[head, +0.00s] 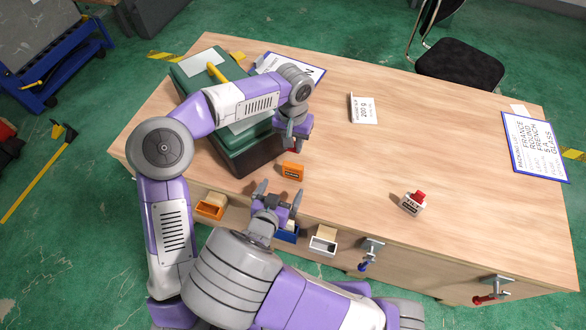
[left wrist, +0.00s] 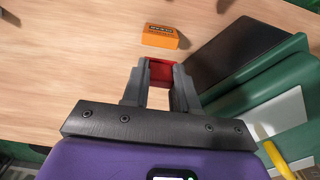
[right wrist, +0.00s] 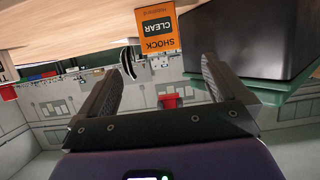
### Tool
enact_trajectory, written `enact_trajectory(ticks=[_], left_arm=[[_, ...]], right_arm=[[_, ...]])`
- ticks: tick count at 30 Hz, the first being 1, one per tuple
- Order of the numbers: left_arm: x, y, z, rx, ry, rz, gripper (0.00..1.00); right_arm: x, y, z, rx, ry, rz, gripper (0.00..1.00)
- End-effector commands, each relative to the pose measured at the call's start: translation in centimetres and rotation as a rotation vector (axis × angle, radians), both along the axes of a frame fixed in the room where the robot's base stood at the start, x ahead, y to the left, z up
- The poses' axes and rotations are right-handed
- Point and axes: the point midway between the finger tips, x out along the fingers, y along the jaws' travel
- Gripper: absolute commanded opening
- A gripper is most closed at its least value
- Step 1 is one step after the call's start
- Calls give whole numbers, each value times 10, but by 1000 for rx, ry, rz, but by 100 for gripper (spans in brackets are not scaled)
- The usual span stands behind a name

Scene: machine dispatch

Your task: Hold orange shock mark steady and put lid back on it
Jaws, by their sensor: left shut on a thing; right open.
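The orange shock mark (head: 293,171) is a small block on the table, right of the green case; it also shows in the left wrist view (left wrist: 160,37). In the right wrist view its face (right wrist: 157,32) reads SHOCK CLEAR. My left gripper (head: 290,146) is shut on a small red piece (left wrist: 161,72), held above the table, apart from the orange mark. I cannot tell for sure that this piece is the lid. My right gripper (head: 278,194) is open and empty at the table's front edge, its fingers pointing toward the mark without touching it.
The green case (head: 244,162) stands close on the left. A white mark with a red top (head: 414,204) stands on the right. Small orange (head: 210,207), blue (head: 288,236) and white (head: 323,244) bins and clamps (head: 371,250) line the front edge.

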Motion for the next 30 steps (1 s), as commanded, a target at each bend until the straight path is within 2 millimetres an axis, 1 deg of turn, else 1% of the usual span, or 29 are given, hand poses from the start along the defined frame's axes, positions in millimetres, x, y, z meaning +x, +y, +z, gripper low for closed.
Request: enact_trajectory(ticks=[5,8,11,18,21,25,30], left_arm=[[0,0,0,0,0,0,1],[0,0,0,0,0,0,1],[0,0,0,0,0,0,1],[0,0,0,0,0,0,1],[0,0,0,0,0,0,1],[0,0,0,0,0,0,1],[0,0,0,0,0,0,1]], right_arm=[[4,-2,-2,-1,0,-2,100],[13,-5,-6,-2,1,-3,100],[27,-10,-13,-4,1,-4,100],[69,-24,-31,-1,1,-4,100],[83,-28,-37,-2,2,-2,100],[97,-32,-43,0,1,-2,100],[105,-34,-46,0,1,0,100]])
